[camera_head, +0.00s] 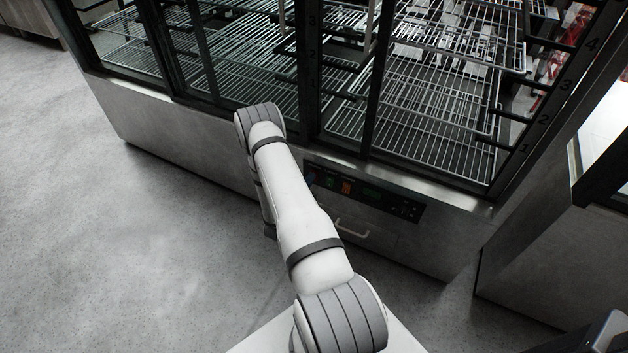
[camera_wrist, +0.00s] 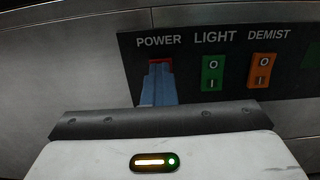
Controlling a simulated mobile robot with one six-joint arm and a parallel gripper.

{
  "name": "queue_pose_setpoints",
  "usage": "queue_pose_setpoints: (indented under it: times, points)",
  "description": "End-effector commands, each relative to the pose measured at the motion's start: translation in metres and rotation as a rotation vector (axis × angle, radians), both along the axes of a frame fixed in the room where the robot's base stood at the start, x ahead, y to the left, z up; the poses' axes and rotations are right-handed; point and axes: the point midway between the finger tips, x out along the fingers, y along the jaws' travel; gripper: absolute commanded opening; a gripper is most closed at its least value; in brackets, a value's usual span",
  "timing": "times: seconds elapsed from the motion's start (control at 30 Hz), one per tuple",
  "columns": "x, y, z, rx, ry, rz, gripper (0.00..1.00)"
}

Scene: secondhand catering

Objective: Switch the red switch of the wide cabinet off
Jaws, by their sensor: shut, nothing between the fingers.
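The wide cabinet (camera_head: 190,150) has a steel base with a black control panel (camera_head: 405,207) on its front. In the wrist view the red switch (camera_wrist: 160,61) sits under the POWER label, with only a red strip at its top showing. My gripper (camera_wrist: 159,72) is shut and empty, its blue fingers directly in front of the switch and covering most of it. Whether the fingertips touch it, and which way the switch is tipped, I cannot tell. In the head view my arm hides most of the gripper.
Right of POWER are a green LIGHT switch (camera_wrist: 212,73) and an orange DEMIST switch (camera_wrist: 262,71). A pale handle (camera_head: 352,229) is below the panel. Glass doors with wire shelves (camera_head: 430,120) are above. Another steel unit (camera_head: 545,250) stands at the right. Floor at left is clear.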

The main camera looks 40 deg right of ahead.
Motion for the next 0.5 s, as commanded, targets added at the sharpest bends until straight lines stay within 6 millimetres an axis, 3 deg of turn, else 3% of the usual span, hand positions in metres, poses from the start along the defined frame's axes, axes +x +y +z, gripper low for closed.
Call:
queue_pose_setpoints:
  times: [0.1,0.27,0.5]
  points:
    - [-0.002,-0.007,0.000,-0.003,-0.004,-0.018,0.00]
    - [-0.004,-0.002,0.001,-0.004,-0.004,-0.019,0.00]
    - [-0.016,0.040,0.008,-0.005,0.001,0.001,0.00]
